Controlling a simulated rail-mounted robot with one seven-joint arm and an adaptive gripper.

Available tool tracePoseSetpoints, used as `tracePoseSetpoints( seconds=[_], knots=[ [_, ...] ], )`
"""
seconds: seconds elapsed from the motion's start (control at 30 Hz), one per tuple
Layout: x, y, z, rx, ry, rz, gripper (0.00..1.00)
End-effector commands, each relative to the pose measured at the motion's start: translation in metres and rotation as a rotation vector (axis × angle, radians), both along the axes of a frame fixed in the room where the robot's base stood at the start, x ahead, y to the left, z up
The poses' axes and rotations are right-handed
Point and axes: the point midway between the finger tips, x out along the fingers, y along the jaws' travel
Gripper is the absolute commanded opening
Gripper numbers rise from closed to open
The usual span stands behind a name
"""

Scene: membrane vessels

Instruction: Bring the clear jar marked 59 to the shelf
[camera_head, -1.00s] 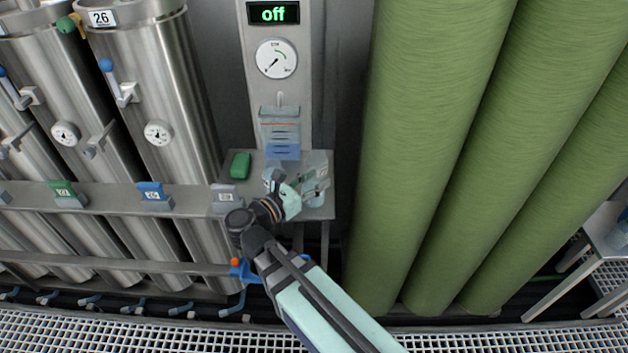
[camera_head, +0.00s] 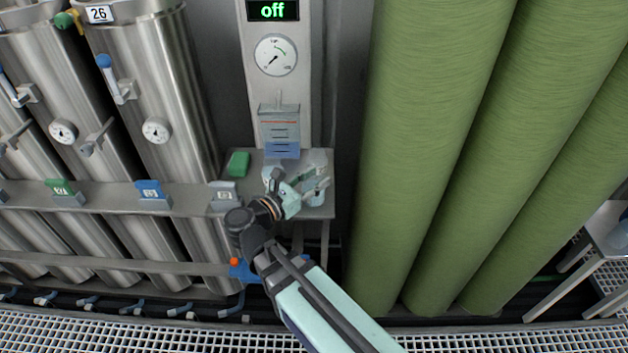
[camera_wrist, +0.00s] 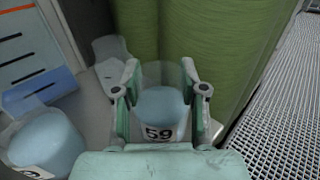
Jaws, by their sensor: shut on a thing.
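The clear jar marked 59 (camera_wrist: 162,112) shows in the wrist view, with pale blue contents and a white label. My gripper (camera_wrist: 160,82) is shut around it, one finger on each side. In the head view my gripper (camera_head: 312,187) is over the right part of a small grey shelf (camera_head: 322,212), and the jar is largely hidden by it. I cannot tell whether the jar touches the shelf surface. A second jar with pale blue contents (camera_wrist: 48,142) stands to the left in the wrist view, its label only partly visible.
A green block (camera_head: 238,163) sits at the shelf's left. Large green cylinders (camera_head: 430,140) stand close on the right, steel vessels (camera_head: 150,90) on the left.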

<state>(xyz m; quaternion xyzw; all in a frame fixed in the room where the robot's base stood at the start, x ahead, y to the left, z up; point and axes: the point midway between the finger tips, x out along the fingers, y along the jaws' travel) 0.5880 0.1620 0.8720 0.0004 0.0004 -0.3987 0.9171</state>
Motion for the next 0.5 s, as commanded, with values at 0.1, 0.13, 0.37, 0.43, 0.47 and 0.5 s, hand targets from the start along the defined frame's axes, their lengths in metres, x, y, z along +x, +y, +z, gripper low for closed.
tracePoseSetpoints(
  seconds=[0.1, 0.13, 0.37, 0.43, 0.47, 0.5],
  knots=[
    [0.0, 0.0, -0.0004, -0.001, -0.001, 0.0, 0.01],
    [0.0, 0.0, -0.0003, -0.001, -0.001, 0.0, 0.01],
    [0.0, 0.0, -0.0002, 0.0, 0.0, 0.0, 0.53],
    [0.0, 0.0, -0.0002, 0.0, 0.0, 0.0, 0.71],
    [0.0, 0.0, -0.0003, 0.0, 0.0, 0.0, 0.71],
    [0.0, 0.0, -0.0003, 0.0, 0.0, 0.0, 0.71]
  ],
)
